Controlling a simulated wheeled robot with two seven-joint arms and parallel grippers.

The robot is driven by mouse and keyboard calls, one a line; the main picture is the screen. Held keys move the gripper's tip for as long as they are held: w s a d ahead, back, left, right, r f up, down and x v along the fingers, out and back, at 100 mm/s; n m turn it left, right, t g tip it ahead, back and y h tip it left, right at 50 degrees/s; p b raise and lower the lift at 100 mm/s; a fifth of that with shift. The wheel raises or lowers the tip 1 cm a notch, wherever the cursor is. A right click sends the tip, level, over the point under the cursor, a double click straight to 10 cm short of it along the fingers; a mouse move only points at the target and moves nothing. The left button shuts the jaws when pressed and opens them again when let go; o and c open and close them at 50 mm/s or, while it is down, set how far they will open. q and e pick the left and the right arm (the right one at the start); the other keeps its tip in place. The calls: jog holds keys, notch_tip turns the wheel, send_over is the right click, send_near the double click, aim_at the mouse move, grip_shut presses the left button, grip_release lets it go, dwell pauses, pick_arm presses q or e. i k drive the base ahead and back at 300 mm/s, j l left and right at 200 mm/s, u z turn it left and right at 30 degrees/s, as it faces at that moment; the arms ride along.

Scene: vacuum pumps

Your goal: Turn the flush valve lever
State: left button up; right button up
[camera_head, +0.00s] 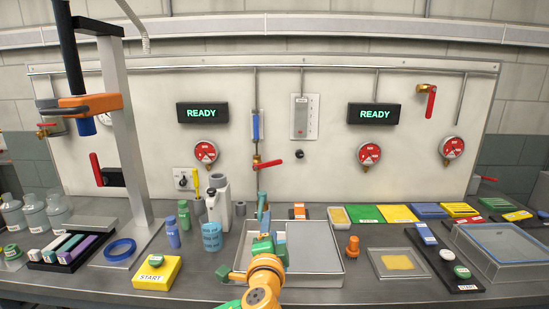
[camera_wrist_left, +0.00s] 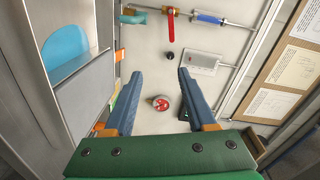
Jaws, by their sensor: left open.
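The task's likely lever is the red lever (camera_head: 271,163) on the vertical pipe at the middle of the back panel, pointing right. It also shows in the left wrist view (camera_wrist_left: 171,27), near the top, beyond my fingertips and touching neither. My left gripper (camera_head: 265,213) is below it in the head view, over the metal tray. In the left wrist view my left gripper (camera_wrist_left: 160,73) is open, its two blue-grey fingers apart with nothing between them. My right gripper is not in view.
Other red levers sit at the upper right (camera_head: 431,103) and left (camera_head: 96,168). A black knob (camera_head: 300,154) and a red gauge (camera_head: 370,155) are right of the central lever. A white bottle (camera_head: 219,205) stands left of my gripper. The metal tray (camera_head: 338,268) lies below it.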

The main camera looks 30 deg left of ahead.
aim_at(276, 162)
jog(key=i+j, duration=0.85)
jog(key=i, duration=0.1)
